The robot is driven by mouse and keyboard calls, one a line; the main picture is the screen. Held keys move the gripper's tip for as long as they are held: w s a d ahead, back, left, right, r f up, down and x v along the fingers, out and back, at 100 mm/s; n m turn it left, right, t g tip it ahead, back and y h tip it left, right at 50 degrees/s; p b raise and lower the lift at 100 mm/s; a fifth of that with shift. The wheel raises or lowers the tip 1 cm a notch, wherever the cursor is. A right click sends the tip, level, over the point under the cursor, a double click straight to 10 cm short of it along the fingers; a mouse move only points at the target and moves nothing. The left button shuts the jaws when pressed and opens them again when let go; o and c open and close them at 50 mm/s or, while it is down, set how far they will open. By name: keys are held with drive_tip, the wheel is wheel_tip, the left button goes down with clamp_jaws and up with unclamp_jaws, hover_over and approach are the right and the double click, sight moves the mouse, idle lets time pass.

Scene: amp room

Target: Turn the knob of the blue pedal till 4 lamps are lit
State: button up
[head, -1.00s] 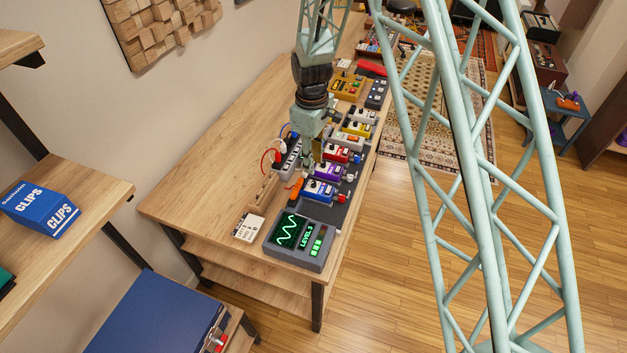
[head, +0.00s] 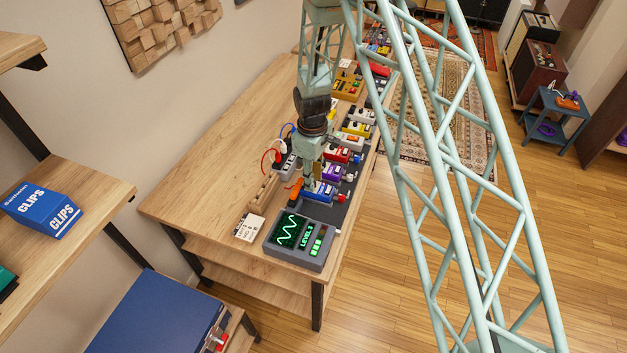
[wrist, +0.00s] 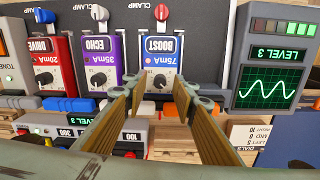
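The blue pedal (head: 322,192), marked BOOST 75mA, is the near end of the pedal row, partly hidden by my gripper in the head view. It also shows upside down in the wrist view (wrist: 161,58), with its round dark knob (wrist: 158,81) between my fingertips. My gripper (head: 310,180) is over it; in the wrist view my gripper (wrist: 158,86) has its fingers apart on either side of the knob. Contact cannot be told. The grey display unit (head: 290,262) reads LEVEL 3 beside a wave; three of its green lamps (head: 317,240) look lit.
The purple ECHO pedal (wrist: 98,65) and red DRIVE pedal (wrist: 55,65) stand close beside the blue one. A grey unit (wrist: 110,133) with sockets and cables lies behind the row. A paper card (head: 249,228) lies near the display. The table's left part is clear.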

drive_tip(key=shift+f, duration=0.3)
drive_tip(key=shift+c, duration=0.2)
drive_tip(key=c, duration=0.8)
drive_tip(key=shift+m+b, duration=0.4)
drive_tip(key=shift+b, duration=0.1)
drive_tip(key=shift+f+m+b, duration=0.1)
drive_tip(key=shift+m+b, duration=0.85)
drive_tip(key=shift+m, duration=0.15)
drive_tip(key=shift+m+b, duration=1)
drive_tip(key=shift+m, duration=0.4)
